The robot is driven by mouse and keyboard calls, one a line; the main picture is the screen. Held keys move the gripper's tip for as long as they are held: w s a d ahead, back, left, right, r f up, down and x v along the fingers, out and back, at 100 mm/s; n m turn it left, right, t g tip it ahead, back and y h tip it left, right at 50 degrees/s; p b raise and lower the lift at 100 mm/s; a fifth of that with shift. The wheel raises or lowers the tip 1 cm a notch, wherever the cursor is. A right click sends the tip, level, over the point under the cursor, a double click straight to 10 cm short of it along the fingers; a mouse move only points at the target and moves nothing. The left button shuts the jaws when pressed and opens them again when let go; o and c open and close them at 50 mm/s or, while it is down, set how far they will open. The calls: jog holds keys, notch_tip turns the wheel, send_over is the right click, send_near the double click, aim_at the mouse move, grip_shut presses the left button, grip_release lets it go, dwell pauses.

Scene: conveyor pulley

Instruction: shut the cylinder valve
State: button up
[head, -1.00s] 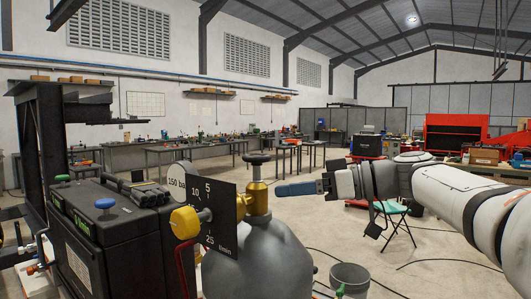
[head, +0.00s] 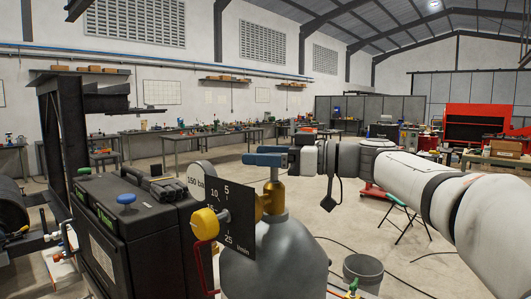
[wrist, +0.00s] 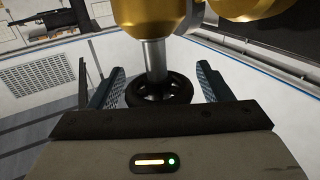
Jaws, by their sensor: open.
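The grey gas cylinder (head: 275,262) stands in the lower middle of the head view with a brass valve (head: 273,196) on top. My gripper (head: 268,157) is at the valve's top, level with the handwheel, its blue fingers hiding the wheel there. In the wrist view, the black handwheel (wrist: 158,90) sits between the two open fingers of my gripper (wrist: 157,82). There is a gap on each side of the wheel, and I see no finger clearly touching it. The valve's stem and brass body (wrist: 150,18) are above it in that picture.
A dial plate (head: 234,222) with a yellow knob (head: 205,224) stands just left of the valve. A black case (head: 130,225) is further left. A grey bucket (head: 362,271) stands on the floor to the right, with a folding stool (head: 402,205) behind.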

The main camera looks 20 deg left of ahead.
jog(key=shift+c, duration=0.2)
jog(key=c, duration=0.9)
jog(key=shift+f, duration=0.1)
jog(key=shift+c, duration=0.2)
